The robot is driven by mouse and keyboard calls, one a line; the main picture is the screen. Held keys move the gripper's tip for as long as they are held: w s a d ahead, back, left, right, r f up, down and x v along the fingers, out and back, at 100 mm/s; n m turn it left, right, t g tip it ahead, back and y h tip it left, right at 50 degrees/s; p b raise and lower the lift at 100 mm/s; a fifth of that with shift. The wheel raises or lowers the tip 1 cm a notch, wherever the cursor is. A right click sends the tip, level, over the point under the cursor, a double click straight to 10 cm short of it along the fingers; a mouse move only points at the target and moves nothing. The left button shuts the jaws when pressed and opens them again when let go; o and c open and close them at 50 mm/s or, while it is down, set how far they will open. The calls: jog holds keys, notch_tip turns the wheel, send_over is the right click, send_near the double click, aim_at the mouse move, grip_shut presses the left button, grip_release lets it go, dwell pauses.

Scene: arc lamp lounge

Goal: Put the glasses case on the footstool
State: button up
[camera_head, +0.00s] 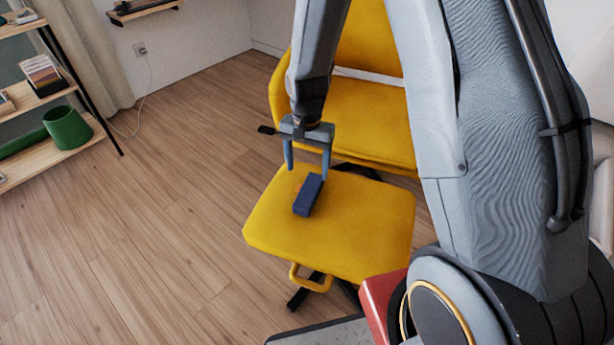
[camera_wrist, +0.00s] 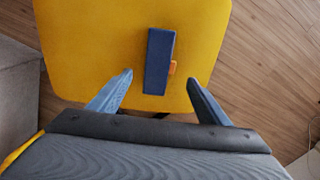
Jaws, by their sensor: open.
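The glasses case, a dark blue oblong box (camera_head: 308,195), lies flat on the yellow cushion of the footstool (camera_head: 370,225). In the wrist view the case (camera_wrist: 158,62) shows with a small orange tab on its right side, and the footstool (camera_wrist: 90,45) fills most of the upper picture. My gripper (camera_head: 307,174) is open above the footstool, at the far end of the case. In the wrist view its two fingertips (camera_wrist: 160,78) are apart on either side of the case, with gaps on both sides. The gripper holds nothing.
A yellow chair (camera_head: 365,115) stands right behind the footstool. A shelf unit with a green pot (camera_head: 67,128) is at the far left. A red object (camera_head: 380,300) shows near my base. The wooden floor (camera_head: 150,240) to the left is clear.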

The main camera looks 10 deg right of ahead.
jog(key=s+a+r+n, duration=0.2)
jog(key=s+r, duration=0.2)
jog(key=r, duration=0.4)
jog(key=s+a+r+n, duration=0.1)
jog(key=s+r+n, duration=0.1)
jog(key=s+r, duration=0.4)
jog(key=s+a+r+n, duration=0.1)
jog(key=s+r+n, duration=0.4)
jog(key=s+r, duration=0.5)
jog(key=s, duration=0.4)
jog(key=shift+a+n+y, duration=0.25)
jog(key=shift+n+y, duration=0.05)
jog(key=shift+n, duration=0.1)
jog(key=shift+r, duration=0.1)
jog(key=d+r+m+p, duration=0.3)
jog(key=d+r+p, duration=0.6)
jog(key=p, duration=0.9)
jog(key=shift+d+r, duration=0.15)
jog(key=shift+r, duration=0.3)
